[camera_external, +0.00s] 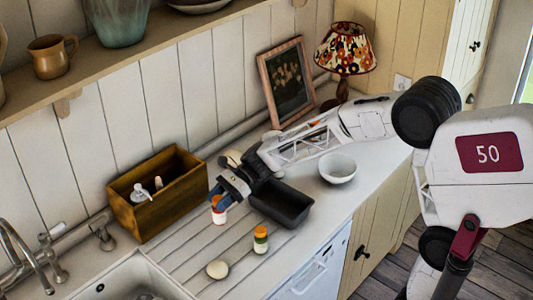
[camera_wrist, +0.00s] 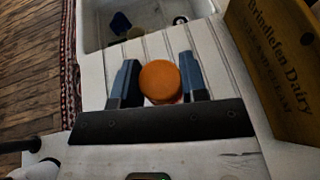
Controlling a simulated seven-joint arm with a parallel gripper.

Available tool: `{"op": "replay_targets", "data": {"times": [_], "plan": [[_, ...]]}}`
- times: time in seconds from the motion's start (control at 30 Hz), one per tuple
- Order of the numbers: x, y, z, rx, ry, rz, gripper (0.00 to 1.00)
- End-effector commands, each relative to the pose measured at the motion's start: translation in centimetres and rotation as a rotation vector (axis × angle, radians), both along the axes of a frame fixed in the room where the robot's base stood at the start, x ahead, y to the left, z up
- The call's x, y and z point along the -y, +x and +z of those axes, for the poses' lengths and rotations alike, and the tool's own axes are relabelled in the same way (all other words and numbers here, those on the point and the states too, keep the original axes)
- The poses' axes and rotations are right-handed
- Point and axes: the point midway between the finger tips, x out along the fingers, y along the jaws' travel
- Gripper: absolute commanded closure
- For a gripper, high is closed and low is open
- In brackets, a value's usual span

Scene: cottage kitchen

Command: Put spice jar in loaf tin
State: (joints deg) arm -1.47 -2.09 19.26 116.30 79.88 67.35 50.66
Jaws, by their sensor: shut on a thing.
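My gripper (camera_external: 217,196) points down at the left of the dark loaf tin (camera_external: 290,212), with its blue fingers closed around a small jar (camera_external: 219,216). The jar has a white and red body and an orange lid, which shows between the fingers (camera_wrist: 158,66) in the wrist view (camera_wrist: 160,80). It looks upright; I cannot tell whether its base touches the counter. A second small jar (camera_external: 260,241), green and pale with an orange top, stands on the counter in front of the tin. The tin looks empty where I see inside; my arm partly hides its back.
A wooden crate (camera_external: 165,212) with bottles stands behind and left of the gripper; its side shows in the wrist view (camera_wrist: 275,65). A round pale item (camera_external: 218,269) lies near the sink (camera_external: 140,268). A white bowl (camera_external: 337,167) stands right of the tin.

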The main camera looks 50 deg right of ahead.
Motion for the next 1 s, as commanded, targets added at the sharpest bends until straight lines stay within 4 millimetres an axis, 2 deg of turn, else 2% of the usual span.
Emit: {"op": "replay_targets", "data": {"times": [0.27, 0.47, 1.0], "plan": [[0.9, 0.0, 0.0, 0.001, 0.000, -0.008, 1.00], [3.3, 0.0, 0.1, 0.002, -0.001, -0.032, 1.00], [14.5, -1.2, 0.5, 0.003, -0.001, -0.138, 1.00]]}}
